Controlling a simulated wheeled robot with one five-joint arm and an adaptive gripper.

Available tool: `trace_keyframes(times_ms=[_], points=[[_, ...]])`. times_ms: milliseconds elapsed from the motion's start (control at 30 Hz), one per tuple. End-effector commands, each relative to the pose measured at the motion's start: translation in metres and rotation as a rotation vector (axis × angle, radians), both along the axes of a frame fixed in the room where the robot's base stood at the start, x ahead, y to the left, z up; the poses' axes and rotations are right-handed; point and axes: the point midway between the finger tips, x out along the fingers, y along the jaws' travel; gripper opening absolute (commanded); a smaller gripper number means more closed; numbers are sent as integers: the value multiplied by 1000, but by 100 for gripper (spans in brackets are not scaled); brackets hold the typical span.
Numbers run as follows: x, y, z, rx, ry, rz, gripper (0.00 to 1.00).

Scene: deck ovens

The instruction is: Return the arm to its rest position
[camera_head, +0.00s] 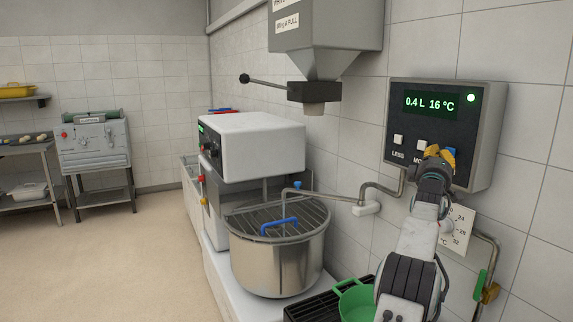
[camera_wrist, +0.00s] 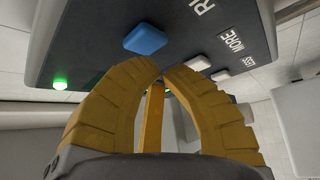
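My gripper (camera_head: 439,153) is raised in front of the lower part of the wall control panel (camera_head: 485,130), at the right in the head view. In the wrist view the two yellow fingers of my gripper (camera_wrist: 161,70) curve together and their tips meet, with nothing between them. The tips are close to the blue button (camera_wrist: 145,38) on the panel. Whether they touch it I cannot tell. In the head view my gripper mostly covers this button. The panel display (camera_head: 431,103) reads 0.4 L and 16 °C, and its green lamp (camera_head: 471,98) is lit.
A mixer with a steel bowl (camera_head: 275,262) stands left of my arm. A bent pipe (camera_head: 335,197) runs to the wall. The floor (camera_head: 120,265) at left is clear.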

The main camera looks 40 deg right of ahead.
Motion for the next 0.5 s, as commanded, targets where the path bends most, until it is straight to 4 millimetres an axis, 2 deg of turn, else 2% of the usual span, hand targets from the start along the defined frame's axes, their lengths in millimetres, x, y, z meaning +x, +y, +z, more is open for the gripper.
trace_keyframes(times_ms=[333, 467, 500], points=[[0, 0, 0, 0, 0, 0, 0], [36, 20, 3, 63, -20, 65, 0], [52, 30, 2, 96, -28, 94, 0]])
